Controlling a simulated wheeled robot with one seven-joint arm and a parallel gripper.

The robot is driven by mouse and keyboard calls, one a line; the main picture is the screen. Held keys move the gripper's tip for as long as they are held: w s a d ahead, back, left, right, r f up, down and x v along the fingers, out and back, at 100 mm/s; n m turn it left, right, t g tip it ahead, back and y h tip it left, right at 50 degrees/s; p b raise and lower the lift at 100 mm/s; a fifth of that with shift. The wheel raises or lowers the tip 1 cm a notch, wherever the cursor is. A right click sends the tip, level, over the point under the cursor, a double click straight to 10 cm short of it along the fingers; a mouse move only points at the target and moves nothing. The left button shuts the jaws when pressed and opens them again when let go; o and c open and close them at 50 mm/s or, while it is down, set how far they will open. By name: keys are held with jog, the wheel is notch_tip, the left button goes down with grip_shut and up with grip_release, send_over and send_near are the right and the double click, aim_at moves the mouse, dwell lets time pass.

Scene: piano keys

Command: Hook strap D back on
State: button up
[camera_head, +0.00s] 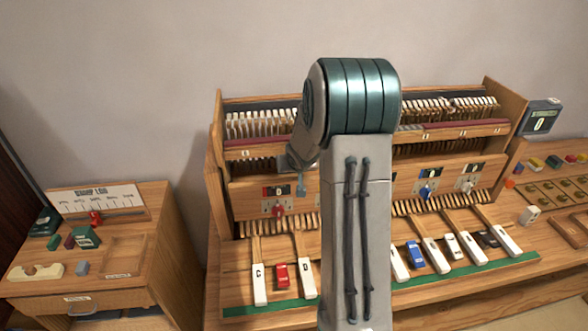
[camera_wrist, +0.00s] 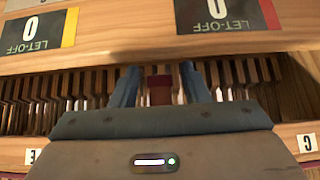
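My gripper (camera_wrist: 158,82) shows in the wrist view as two blue fingers, spread apart and pointing in below a wooden rail. A dark red piece (camera_wrist: 159,88) shows between the fingers, with a narrow gap on each side. I cannot tell whether it is strap D or whether it lies between the fingertips or behind them. The labels E (camera_wrist: 33,156) and C (camera_wrist: 306,143) sit on either side, upside down. In the head view my arm hides most of this spot; the key labelled D (camera_head: 305,278) lies at the front of the wooden action model (camera_head: 270,165).
Rows of wooden action parts (camera_wrist: 65,88) crowd both sides. A red block (camera_head: 281,275) lies between keys C and D. A side cabinet (camera_head: 95,250) stands left.

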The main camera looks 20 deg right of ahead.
jog(key=shift+r, duration=0.1)
jog(key=v, duration=1.3)
jog(key=shift+s+r, duration=0.15)
jog(key=shift+s, duration=0.15)
jog(key=shift+a, duration=0.1)
jog(key=s+a+f+n+g+y+b, duration=0.1)
jog(key=s+a+b, duration=0.2)
jog(key=s+a, duration=0.4)
jog(key=s+a+f+n+g+y+b, duration=0.1)
jog(key=s+a, duration=0.7)
jog(key=s, duration=0.9)
jog(key=shift+f+n+g+b, duration=0.6)
jog(key=shift+f+g+b, duration=0.15)
jog(key=shift+b, duration=0.5)
